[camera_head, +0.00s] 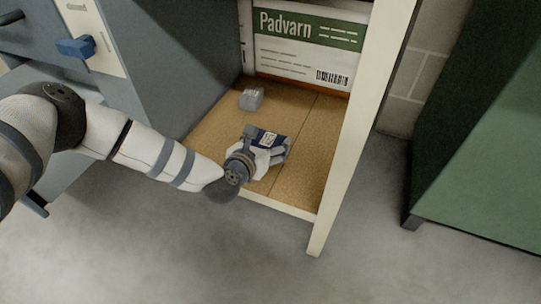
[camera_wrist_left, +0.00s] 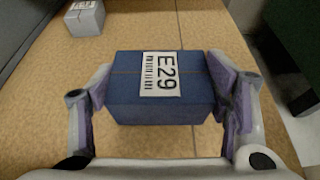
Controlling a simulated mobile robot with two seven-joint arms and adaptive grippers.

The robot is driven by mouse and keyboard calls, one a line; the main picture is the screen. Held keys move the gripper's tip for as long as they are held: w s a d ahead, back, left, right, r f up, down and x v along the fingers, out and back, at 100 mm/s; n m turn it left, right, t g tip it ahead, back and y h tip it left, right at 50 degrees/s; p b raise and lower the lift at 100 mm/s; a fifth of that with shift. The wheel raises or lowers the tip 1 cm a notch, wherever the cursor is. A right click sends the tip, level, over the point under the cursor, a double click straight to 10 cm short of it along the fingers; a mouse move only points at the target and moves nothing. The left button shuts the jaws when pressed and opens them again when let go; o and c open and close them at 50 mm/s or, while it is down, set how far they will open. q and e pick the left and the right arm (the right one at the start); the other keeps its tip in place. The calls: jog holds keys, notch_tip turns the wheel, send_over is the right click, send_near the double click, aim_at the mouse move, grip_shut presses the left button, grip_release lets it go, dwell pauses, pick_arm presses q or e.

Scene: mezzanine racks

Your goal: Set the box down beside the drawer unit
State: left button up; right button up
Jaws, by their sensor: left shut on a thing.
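The blue box (camera_head: 268,135) has a white label; the left wrist view shows the blue box (camera_wrist_left: 190,98) with "E29" on that label. My left gripper (camera_head: 266,150) is shut on it, a finger on each side, over the tan shelf board (camera_head: 299,175). I cannot tell whether the box touches the board. The grey-blue drawer unit (camera_head: 190,50) stands to the left of the board, with a blue handle (camera_head: 75,47) on a pale front. My right gripper is out of view.
A small grey box (camera_head: 251,98) sits on the board near the drawer unit; it also shows in the left wrist view (camera_wrist_left: 86,18). A white and green Padvarn carton (camera_head: 300,50) stands behind. A pale post (camera_head: 360,130) edges the right. A green cabinet (camera_head: 490,150) stands beyond.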

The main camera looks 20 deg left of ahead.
pick_arm(q)
jog(key=f+b, duration=0.1)
jog(key=f, duration=0.1)
jog(key=w+f, duration=0.1)
jog(key=f, duration=0.1)
jog(key=shift+d+b, duration=0.1)
jog(key=shift+b, duration=0.25)
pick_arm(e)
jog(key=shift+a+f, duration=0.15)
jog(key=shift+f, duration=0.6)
pick_arm(q)
jog(key=shift+s+f, duration=0.1)
jog(key=shift+f, duration=0.05)
jog(key=o, duration=1.2)
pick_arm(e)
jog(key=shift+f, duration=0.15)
pick_arm(q)
jog(key=shift+s+r, duration=0.25)
jog(key=shift+r, duration=0.15)
jog(key=p+v, duration=0.5)
jog(key=v, duration=0.6)
jog(key=shift+s, duration=0.2)
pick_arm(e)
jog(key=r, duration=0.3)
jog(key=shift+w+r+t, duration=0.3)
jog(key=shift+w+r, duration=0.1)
